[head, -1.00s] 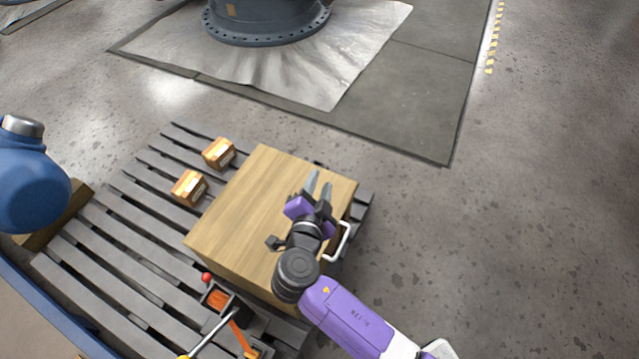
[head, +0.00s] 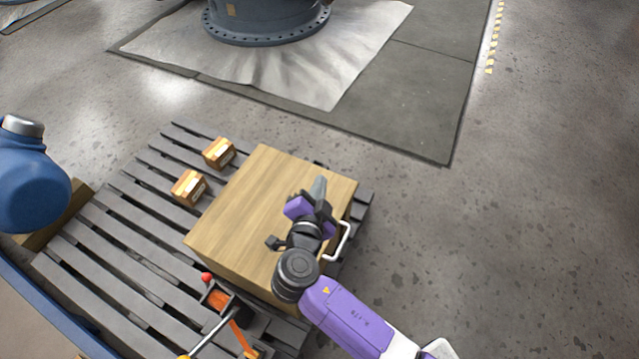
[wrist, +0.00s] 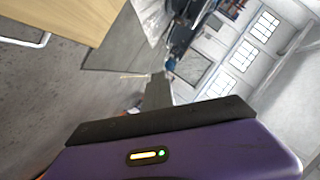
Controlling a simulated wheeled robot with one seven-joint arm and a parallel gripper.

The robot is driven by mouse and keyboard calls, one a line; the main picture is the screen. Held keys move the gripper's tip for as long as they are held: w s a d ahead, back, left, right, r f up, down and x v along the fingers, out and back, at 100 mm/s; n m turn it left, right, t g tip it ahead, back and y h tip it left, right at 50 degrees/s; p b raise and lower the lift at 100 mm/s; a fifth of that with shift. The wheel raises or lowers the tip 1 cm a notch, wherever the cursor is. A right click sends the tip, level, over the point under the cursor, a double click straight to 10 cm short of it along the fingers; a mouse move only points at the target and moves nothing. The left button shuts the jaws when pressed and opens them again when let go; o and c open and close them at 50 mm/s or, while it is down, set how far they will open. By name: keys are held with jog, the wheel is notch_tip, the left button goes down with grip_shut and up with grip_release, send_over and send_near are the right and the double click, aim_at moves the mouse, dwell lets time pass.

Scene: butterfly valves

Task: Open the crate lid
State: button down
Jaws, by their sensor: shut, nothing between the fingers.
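The wooden crate (head: 245,215) stands on a grey slatted pallet, and its flat lid looks closed. A white handle (head: 343,241) sticks out from the crate's right side, beside my arm. My gripper (head: 319,188) is over the right part of the lid in the head view, its fingers shut together with nothing between them. I cannot tell how high it is above the lid. In the wrist view, the shut fingers (wrist: 158,90) point away from the crate, whose wooden edge (wrist: 75,15) shows at the upper left with part of the white handle (wrist: 42,42).
Two small cardboard boxes (head: 218,153) (head: 188,187) sit on the pallet (head: 105,215) left of the crate. A red-knobbed lever device (head: 217,297) stands near the crate's front. A blue rounded object (head: 30,180) is at the left. The floor right of the crate is clear.

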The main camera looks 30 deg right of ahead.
dwell(0.6)
jog(key=c, duration=1.5)
grip_release()
jog(key=v, duration=0.7)
jog(key=shift+s+a, duration=0.2)
jog(key=shift+s, duration=0.1)
jog(key=shift+r, duration=0.1)
